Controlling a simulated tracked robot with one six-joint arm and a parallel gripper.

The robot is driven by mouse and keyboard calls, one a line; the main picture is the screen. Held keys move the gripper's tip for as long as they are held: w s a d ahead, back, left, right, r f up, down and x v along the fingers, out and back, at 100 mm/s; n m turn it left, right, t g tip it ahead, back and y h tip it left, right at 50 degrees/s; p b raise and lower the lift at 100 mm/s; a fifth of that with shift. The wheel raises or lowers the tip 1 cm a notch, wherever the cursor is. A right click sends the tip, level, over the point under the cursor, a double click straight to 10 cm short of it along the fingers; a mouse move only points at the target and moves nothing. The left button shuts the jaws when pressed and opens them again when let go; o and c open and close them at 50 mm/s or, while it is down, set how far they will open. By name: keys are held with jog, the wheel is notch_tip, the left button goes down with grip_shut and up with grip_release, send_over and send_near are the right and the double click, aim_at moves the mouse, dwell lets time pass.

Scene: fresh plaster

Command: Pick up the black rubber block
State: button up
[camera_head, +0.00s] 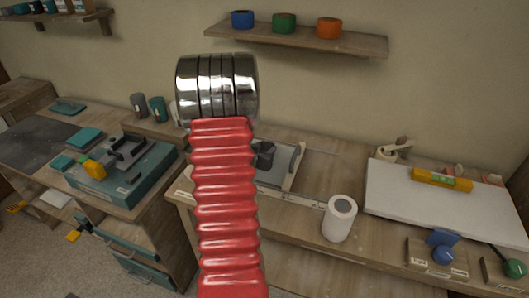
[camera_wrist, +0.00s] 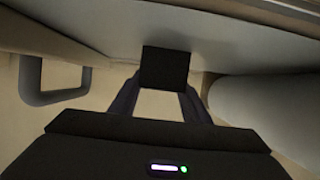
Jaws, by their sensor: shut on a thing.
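The black rubber block (camera_wrist: 165,66) shows in the wrist view as a dark square at the ends of my two fingers. My gripper (camera_wrist: 162,86) is shut on it, one finger on each side. A pale grey surface lies behind the block; I cannot tell whether the block touches it. In the head view my red ribbed arm with its chrome joint covers the middle. A dark shape (camera_head: 265,154) shows just right of it over a grey tray (camera_head: 278,177); it may be my gripper. I cannot make out the block there.
A grey handle (camera_wrist: 52,82) is left of my fingers in the wrist view. A white roll (camera_head: 339,218) stands right of the tray; a pale cylinder (camera_wrist: 265,108) is close on the right in the wrist view. A white board (camera_head: 445,205) with a yellow level (camera_head: 441,180) lies further right.

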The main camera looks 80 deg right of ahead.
aim_at(264, 148)
jog(key=shift+r, duration=0.1)
notch_tip(264, 148, up, 10)
jog(key=shift+f, duration=0.25)
jog(key=shift+r, duration=0.2)
dwell(0.6)
